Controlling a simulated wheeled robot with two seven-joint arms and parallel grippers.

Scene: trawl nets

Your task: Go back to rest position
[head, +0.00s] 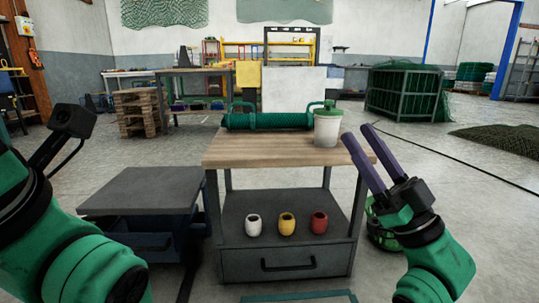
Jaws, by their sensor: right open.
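My right gripper (358,133) is at the right of the head view. Its two purple fingers are apart and point up and to the left, with nothing between them. The fingers overlap the right edge of the wooden workbench top (255,150) in the picture. My left arm comes in from the left, with green and black links, and no fingers of its gripper show.
A white bucket with a green lid (327,129) and a green net roll (267,121) are on the bench. White (254,225), yellow (287,223) and red (319,222) pots stand on its lower shelf. A grey-topped cabinet (140,190) is left.

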